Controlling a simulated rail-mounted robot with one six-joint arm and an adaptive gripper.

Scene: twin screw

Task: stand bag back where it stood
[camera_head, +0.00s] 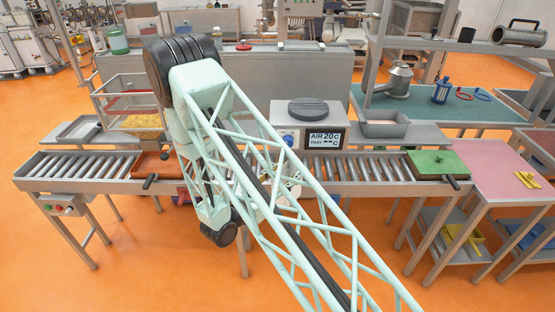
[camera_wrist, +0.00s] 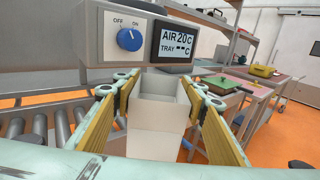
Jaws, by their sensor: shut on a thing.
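In the wrist view, a pale, open-topped bag (camera_wrist: 158,125) with straight, box-like sides stands upright between the fingers of my gripper (camera_wrist: 160,92). The yellow-padded fingers are shut on it, one on its left side and one on its right. Its opening faces up and the inside that shows looks empty. Its bottom is hidden, so I cannot tell whether it touches anything below. In the head view, my pale green lattice arm covers the middle of the scene, and I cannot make out the bag or the fingers there.
A grey unit with a blue knob and a display (camera_wrist: 178,42) is just beyond the bag; it also shows in the head view (camera_head: 296,137). A roller conveyor (camera_head: 360,168) runs across, with a green board (camera_head: 437,162) on the right and a brown tray (camera_head: 152,164) on the left.

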